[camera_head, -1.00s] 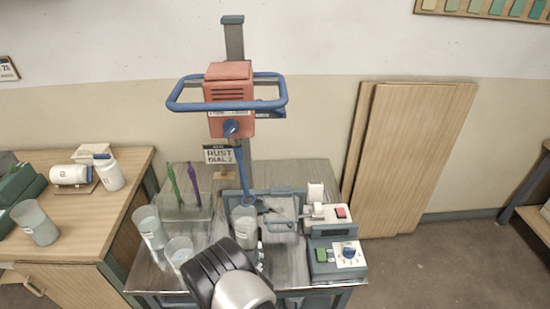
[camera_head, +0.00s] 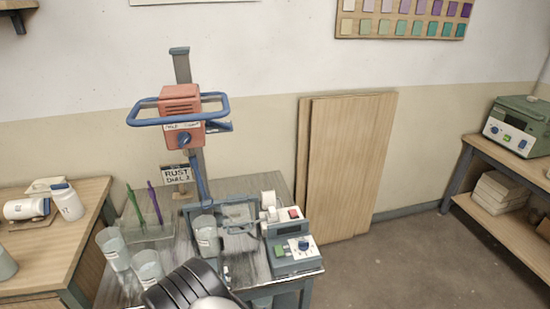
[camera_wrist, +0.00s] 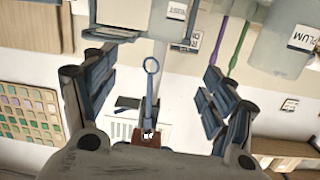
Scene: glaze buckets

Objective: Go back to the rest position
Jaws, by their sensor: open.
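My gripper (camera_wrist: 155,105) shows in the wrist view with its dark fingers spread wide at left and right. Nothing is held between them. In the head view my dark wrist and arm are at the bottom, left of the middle, and the fingers are hidden there. The mixing stand, with its orange motor head (camera_head: 181,108) and blue handle frame, rises behind the arm. A bucket (camera_head: 206,236) stands at its foot.
Two more translucent buckets (camera_head: 112,248) and (camera_head: 148,267) stand at the work table's left. A green and a purple stick (camera_head: 154,202) stand in a holder. Boards (camera_head: 345,165) lean on the wall. The floor at right is clear.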

